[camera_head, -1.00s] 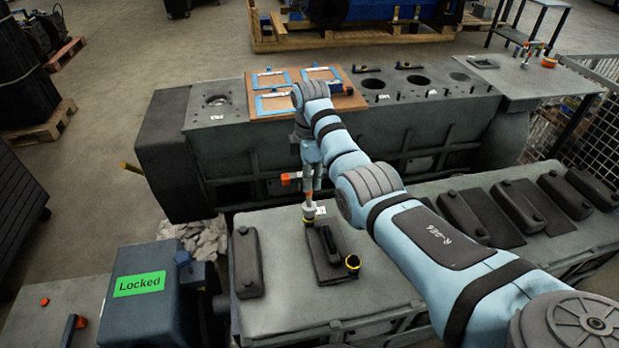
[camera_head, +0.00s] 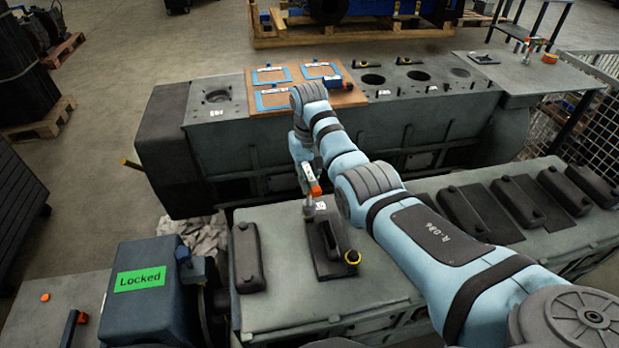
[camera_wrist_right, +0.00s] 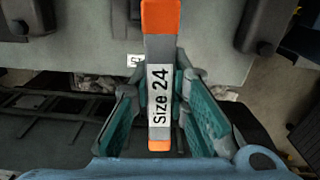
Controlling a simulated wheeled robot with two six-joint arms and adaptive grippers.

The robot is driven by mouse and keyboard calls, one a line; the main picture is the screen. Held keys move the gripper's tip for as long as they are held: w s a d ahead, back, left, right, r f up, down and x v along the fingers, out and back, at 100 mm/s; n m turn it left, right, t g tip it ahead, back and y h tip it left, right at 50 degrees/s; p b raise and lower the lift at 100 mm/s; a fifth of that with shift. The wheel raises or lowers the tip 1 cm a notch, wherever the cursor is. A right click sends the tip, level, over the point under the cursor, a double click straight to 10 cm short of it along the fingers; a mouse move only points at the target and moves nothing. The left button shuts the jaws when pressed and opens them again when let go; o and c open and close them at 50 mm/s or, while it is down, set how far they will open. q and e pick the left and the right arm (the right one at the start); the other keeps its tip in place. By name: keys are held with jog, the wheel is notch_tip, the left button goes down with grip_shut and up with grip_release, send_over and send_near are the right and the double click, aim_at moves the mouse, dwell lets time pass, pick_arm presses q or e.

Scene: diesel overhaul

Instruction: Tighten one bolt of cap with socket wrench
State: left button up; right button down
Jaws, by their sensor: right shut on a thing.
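My right gripper (camera_head: 308,180) is shut on the socket wrench (camera_head: 314,189), which has a grey body and orange ends. In the head view, the wrench's lower end is at the far end of a dark cap (camera_head: 330,242) on the grey engine block. Contact with the bolt there cannot be made out. My left gripper is not in view.
A similar dark cap (camera_head: 249,258) lies to the left, and several more lie to the right. A blue housing (camera_head: 150,305) bears a green "Locked" sign (camera_head: 140,281). A second block (camera_head: 340,135) behind carries a brown board (camera_head: 345,97) with blue-framed pieces.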

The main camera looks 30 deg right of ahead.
jog(key=m, duration=0.6)
jog(key=shift+m, duration=0.3)
jog(key=m, duration=0.3)
jog(key=shift+w+a, duration=0.1)
jog(key=m, duration=0.6)
jog(key=shift+m, duration=0.3)
